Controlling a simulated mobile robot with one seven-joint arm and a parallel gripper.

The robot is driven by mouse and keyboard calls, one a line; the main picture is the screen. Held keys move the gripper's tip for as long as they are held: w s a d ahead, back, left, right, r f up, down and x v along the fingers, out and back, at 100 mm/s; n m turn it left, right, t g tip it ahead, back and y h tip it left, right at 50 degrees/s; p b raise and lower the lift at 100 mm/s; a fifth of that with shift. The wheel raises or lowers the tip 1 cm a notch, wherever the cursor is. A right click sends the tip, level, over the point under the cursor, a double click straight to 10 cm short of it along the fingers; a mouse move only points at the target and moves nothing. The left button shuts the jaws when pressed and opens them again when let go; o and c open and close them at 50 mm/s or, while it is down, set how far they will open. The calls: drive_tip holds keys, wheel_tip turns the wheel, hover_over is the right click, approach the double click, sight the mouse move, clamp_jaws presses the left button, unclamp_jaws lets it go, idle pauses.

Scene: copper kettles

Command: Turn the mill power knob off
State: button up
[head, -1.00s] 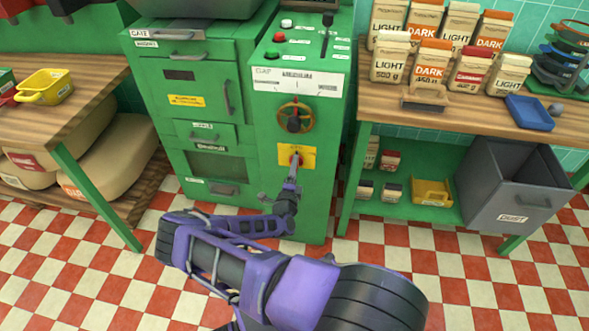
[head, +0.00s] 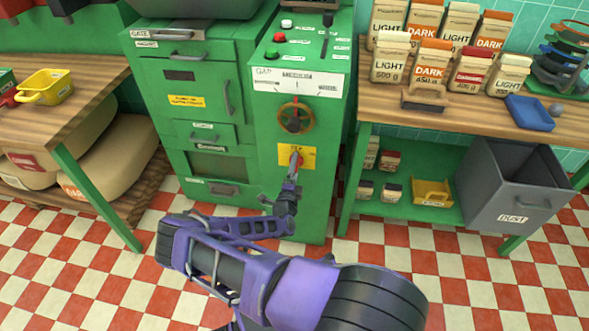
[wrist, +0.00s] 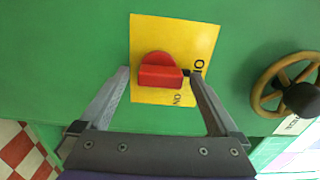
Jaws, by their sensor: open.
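The red power knob (wrist: 160,73) sits on a yellow plate (wrist: 145,35) on the green mill front. Its raised bar lies roughly level across the wrist view, with dark lettering to its right and below. My gripper (wrist: 158,75) is open, with one finger on each side of the knob. Small gaps seem to show between the fingers and the knob; contact is not clear. In the head view my gripper (head: 295,165) covers part of the yellow plate (head: 310,155) on the mill cabinet (head: 268,205).
A brass handwheel (head: 296,117) is above the plate, at the right in the wrist view. Red and green buttons are on the mill top. A wooden table (head: 470,118) with paper bags and a grey bin (head: 510,190) stand to the right. Checkered floor lies in front.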

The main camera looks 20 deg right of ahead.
drive_tip(key=shift+s+a, duration=0.1)
drive_tip(key=p+v, duration=0.2)
drive_tip(key=v, duration=1.5)
drive_tip(key=shift+a, duration=0.1)
